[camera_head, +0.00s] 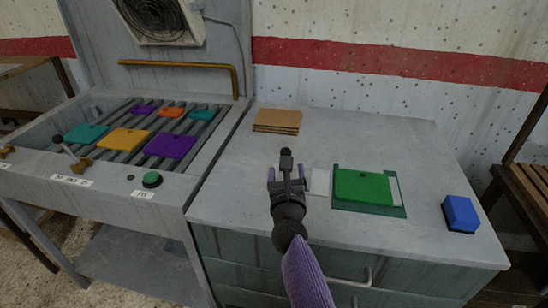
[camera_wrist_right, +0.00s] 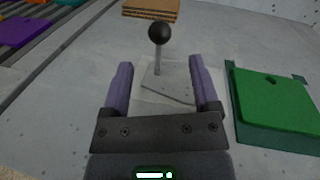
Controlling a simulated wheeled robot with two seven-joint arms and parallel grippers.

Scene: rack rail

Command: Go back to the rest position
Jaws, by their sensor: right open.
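My right gripper (camera_head: 286,172) is over the cabinet top in the head view, its arm coming in from the bottom. In the wrist view the gripper (camera_wrist_right: 160,75) is open, its two purple fingers apart with nothing clamped between them. A short upright lever with a black knob (camera_wrist_right: 159,33) stands on a pale plate (camera_wrist_right: 168,88), seen between and beyond the fingers. The knob also shows in the head view (camera_head: 286,152), just past the fingertips. Whether a finger touches the lever cannot be told. My left gripper is not in view.
A green plate (camera_head: 363,187) lies on a dark green mat (camera_head: 369,210) right of the gripper. A blue block (camera_head: 460,213) is at the right edge, brown boards (camera_head: 277,121) at the back. Left stands a rack (camera_head: 118,145) with coloured plates, a lever (camera_head: 72,153) and a green button (camera_head: 152,179).

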